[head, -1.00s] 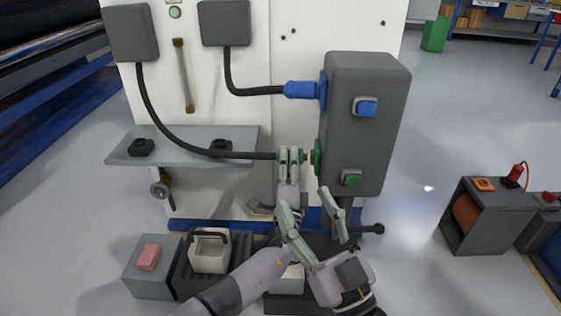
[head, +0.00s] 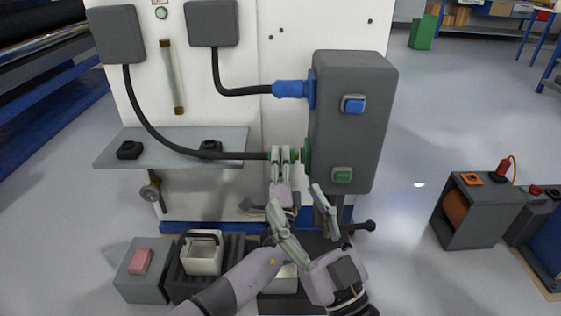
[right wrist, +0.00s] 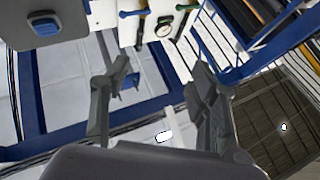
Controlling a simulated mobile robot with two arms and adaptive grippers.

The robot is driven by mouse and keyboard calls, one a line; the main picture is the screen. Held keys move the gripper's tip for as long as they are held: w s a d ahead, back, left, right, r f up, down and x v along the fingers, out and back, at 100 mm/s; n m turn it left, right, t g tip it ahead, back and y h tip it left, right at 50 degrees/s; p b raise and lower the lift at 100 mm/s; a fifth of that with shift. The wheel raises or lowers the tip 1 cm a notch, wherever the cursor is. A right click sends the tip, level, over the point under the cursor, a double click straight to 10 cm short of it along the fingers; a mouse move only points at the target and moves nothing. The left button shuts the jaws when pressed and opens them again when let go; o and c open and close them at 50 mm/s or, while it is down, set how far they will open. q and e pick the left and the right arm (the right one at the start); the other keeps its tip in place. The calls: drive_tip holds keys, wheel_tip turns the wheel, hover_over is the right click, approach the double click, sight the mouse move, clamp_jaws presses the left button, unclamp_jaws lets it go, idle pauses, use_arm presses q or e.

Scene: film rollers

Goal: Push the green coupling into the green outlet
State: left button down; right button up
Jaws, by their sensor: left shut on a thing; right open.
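The green outlet (head: 306,153) is on the left side of the grey box (head: 355,120), low down. My left gripper (head: 282,154) is shut on the green coupling at the end of the lower black cable (head: 245,156), just left of the outlet. The fingers hide most of the coupling. A small orange-brown piece (head: 297,156) shows between fingers and outlet; I cannot tell how far the coupling is inserted. My right gripper (head: 297,202) is open and empty, below the left one. Its spread fingers also show in the right wrist view (right wrist: 157,75).
A blue plug (head: 290,89) sits in the blue outlet above. The box carries a blue button (head: 354,104) and a green button (head: 342,174). A grey shelf (head: 180,136) is at left. Bins (head: 140,282) stand below. Floor to the right is free up to a grey cabinet (head: 470,235).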

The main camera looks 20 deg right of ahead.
use_arm(q)
drive_tip(key=shift+b, duration=0.35)
use_arm(e)
drive_tip(key=shift+s+r+t+y, duration=0.15)
drive_tip(key=shift+s+r+t, duration=0.35)
drive_tip(key=shift+r, duration=0.2)
drive_tip(key=shift+s+r+t+y, duration=0.15)
drive_tip(key=shift+s+r+t, duration=0.35)
drive_tip(key=shift+r, duration=0.2)
drive_tip(key=shift+s+d, duration=0.1)
drive_tip(key=shift+s, duration=0.05)
